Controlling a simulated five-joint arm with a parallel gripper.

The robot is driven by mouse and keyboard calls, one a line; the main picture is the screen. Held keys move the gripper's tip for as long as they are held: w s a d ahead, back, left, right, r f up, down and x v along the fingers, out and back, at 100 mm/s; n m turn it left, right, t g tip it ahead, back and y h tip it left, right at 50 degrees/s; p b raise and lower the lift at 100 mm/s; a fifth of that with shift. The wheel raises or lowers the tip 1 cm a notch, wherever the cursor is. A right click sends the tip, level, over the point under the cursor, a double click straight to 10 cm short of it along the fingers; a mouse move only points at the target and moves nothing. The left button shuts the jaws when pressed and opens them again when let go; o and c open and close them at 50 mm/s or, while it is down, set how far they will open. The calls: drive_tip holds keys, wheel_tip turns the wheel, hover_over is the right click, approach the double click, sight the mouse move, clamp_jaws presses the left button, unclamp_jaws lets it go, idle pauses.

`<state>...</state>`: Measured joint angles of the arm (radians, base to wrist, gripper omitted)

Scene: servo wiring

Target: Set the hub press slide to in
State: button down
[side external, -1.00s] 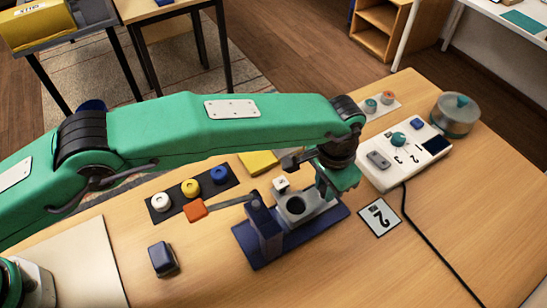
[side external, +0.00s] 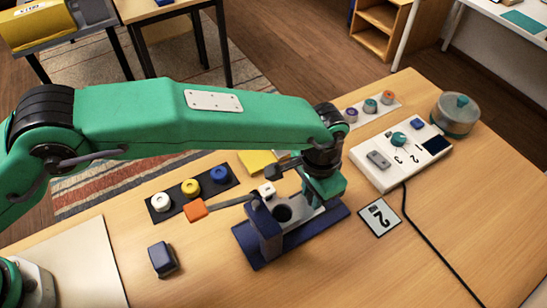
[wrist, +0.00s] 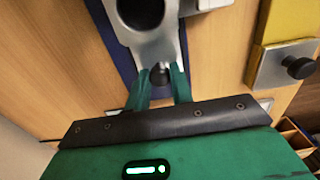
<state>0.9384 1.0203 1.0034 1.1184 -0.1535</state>
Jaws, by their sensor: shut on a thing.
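The hub press has a navy base (side external: 325,228) with an upright post and a lever ending in an orange handle (side external: 195,210). Its grey metal slide (side external: 305,210), with a round dark hole, lies on the base to the right of the post. In the wrist view the slide (wrist: 160,45) ends in a small black knob. My gripper (wrist: 160,85) is shut on this knob, one green finger on each side. In the side view my gripper (side external: 318,190) is over the slide's right end and hides the knob.
White, yellow and blue round parts (side external: 190,188) sit on a dark strip behind the lever. A navy block (side external: 163,259) stands in front left.

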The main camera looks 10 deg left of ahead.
sight(288, 212)
drive_tip(key=shift+s+a+r, duration=0.1)
drive_tip(key=shift+s+a, duration=1.95)
drive_tip(key=shift+s, duration=0.05)
drive_tip(key=c, duration=1.2)
unclamp_jaws()
drive_tip(key=shift+c, duration=0.2)
wheel_tip(288, 212, up, 8)
drive_tip(key=shift+a, duration=0.1)
